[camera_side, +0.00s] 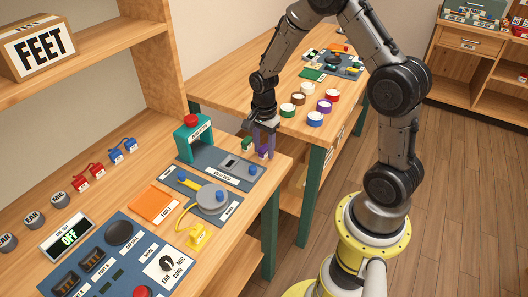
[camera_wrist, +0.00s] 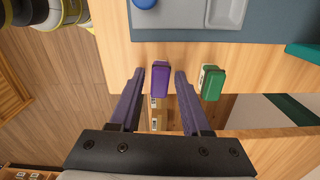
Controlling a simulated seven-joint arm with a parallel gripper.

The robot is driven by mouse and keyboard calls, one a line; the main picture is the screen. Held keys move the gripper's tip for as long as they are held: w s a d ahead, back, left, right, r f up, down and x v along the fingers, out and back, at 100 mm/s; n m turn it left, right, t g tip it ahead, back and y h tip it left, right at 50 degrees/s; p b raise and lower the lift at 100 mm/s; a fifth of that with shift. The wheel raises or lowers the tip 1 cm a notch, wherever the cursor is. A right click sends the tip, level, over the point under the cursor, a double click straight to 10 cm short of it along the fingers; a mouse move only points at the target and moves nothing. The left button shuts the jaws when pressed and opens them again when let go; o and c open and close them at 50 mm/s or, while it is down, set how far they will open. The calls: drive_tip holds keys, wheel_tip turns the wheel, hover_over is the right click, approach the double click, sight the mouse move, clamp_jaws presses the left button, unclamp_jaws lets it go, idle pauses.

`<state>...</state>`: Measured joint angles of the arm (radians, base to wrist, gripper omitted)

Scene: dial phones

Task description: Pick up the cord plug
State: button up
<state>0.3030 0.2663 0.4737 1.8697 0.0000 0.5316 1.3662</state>
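A yellow block (camera_side: 200,236) with a yellow cord lies at the front of the near bench, beside a grey round unit (camera_side: 212,199). It looks like the cord plug; its label is too small to read surely. My gripper (camera_side: 264,153) is away from it, pointing down at the bench's right end. In the wrist view, its two fingers are apart, with a purple block (camera_wrist: 161,79) between them near the tips. Gaps show on both sides of the block. A green block (camera_wrist: 213,83) sits just outside the right finger; it also shows in the side view (camera_side: 247,144).
A teal frame with a red button (camera_side: 192,121) stands left of my gripper. An orange pad (camera_side: 153,205), a control panel (camera_side: 112,262) and an "OFF" display (camera_side: 67,237) lie nearer. Several coloured round containers (camera_side: 316,118) stand on the far bench.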

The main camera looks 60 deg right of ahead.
clamp_jaws()
